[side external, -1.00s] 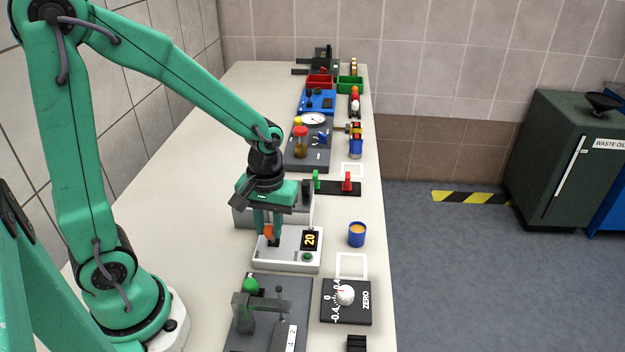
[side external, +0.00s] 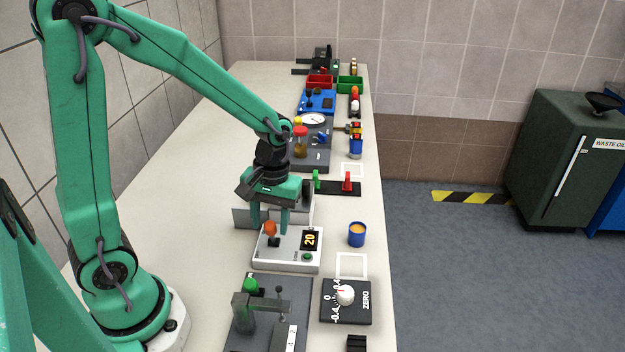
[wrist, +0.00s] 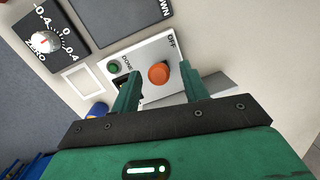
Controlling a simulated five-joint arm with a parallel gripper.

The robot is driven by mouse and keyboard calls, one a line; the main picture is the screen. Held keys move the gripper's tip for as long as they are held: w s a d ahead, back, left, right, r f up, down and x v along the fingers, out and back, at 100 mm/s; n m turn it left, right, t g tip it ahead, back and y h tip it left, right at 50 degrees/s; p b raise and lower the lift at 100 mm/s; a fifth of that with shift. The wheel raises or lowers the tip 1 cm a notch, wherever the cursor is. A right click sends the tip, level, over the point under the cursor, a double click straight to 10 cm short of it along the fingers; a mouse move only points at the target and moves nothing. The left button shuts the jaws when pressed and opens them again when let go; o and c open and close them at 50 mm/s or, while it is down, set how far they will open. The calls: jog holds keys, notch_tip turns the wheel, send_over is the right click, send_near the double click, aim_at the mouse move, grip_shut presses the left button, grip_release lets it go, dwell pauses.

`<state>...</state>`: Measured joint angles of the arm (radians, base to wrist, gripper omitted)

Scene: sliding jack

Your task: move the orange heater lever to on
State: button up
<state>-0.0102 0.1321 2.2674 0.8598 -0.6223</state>
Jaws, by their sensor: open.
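The orange heater lever (side external: 270,228) stands up from a white control box (side external: 290,262) that has a display reading 20 and a green button (side external: 307,257). In the wrist view its round orange knob (wrist: 158,74) shows near the OFF label; an ON label is not visible. My gripper (side external: 270,222) is open, with one finger to each side of the knob as seen from the wrist.
A blue cup (side external: 357,236) stands right of the box. A black ZERO dial (side external: 346,300) and a grey fixture with a green knob (side external: 250,285) are in front. A red and green lever panel (side external: 335,187) is behind. Bare bench lies left of the box.

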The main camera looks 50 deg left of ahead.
jog(key=shift+w+r, duration=0.25)
jog(key=shift+r, duration=1.7)
jog(key=shift+w+r, duration=0.2)
jog(key=shift+r, duration=1.75)
